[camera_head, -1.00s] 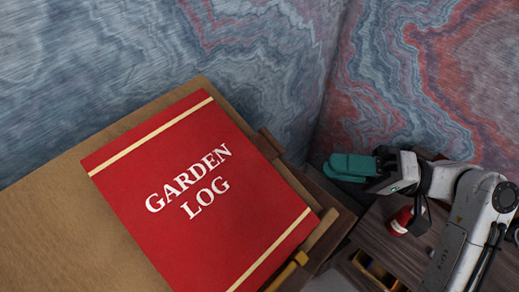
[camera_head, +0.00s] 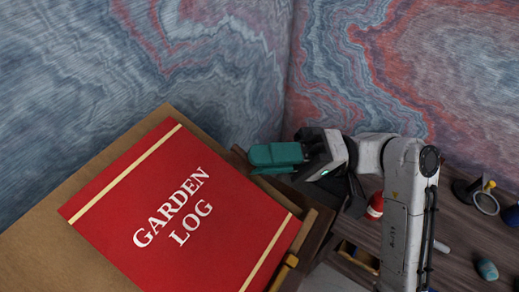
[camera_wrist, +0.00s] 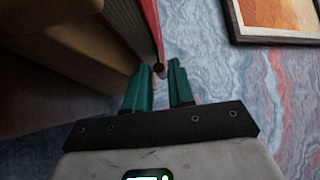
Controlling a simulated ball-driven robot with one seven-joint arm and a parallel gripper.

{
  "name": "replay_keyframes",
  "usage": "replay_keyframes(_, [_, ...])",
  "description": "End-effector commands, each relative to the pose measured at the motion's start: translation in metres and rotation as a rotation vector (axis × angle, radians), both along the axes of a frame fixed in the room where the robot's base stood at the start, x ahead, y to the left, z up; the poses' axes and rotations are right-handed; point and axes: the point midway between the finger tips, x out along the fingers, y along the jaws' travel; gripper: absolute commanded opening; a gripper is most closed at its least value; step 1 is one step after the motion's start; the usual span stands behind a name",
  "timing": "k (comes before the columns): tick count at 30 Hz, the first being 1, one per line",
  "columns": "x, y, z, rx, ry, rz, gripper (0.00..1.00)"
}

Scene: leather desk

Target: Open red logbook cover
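The red logbook (camera_head: 235,235), lettered GARDEN LOG with two gold bands, lies with its cover closed on the tan leather desk (camera_head: 30,240). My gripper (camera_head: 258,158) has teal fingers and is just beyond the book's upper right side, pointing left. In the wrist view, the fingers (camera_wrist: 160,66) stand apart with a gap between them. The red cover edge (camera_wrist: 150,22) and pale page block (camera_wrist: 125,25) run down towards that gap, and the edge's near end shows between or just ahead of the fingertips. I cannot tell whether they touch.
A wooden side surface (camera_head: 455,235) at right holds a red bottle-like object (camera_head: 375,205), a dark stand with a ring (camera_head: 486,200) and a small teal item (camera_head: 487,269). Marbled walls stand behind. A framed picture (camera_wrist: 280,15) shows in the wrist view.

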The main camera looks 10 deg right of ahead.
Motion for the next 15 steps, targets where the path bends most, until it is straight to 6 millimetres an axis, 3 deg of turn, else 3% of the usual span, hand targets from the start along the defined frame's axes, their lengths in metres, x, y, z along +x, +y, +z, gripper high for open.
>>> replay_keyframes(12, [-0.0005, 0.0095, 0.0022, 0.0, -0.001, -0.001, 0.23])
replay_keyframes(15, [-0.0005, 0.0095, 0.0022, 0.0, -0.001, -0.001, 0.15])
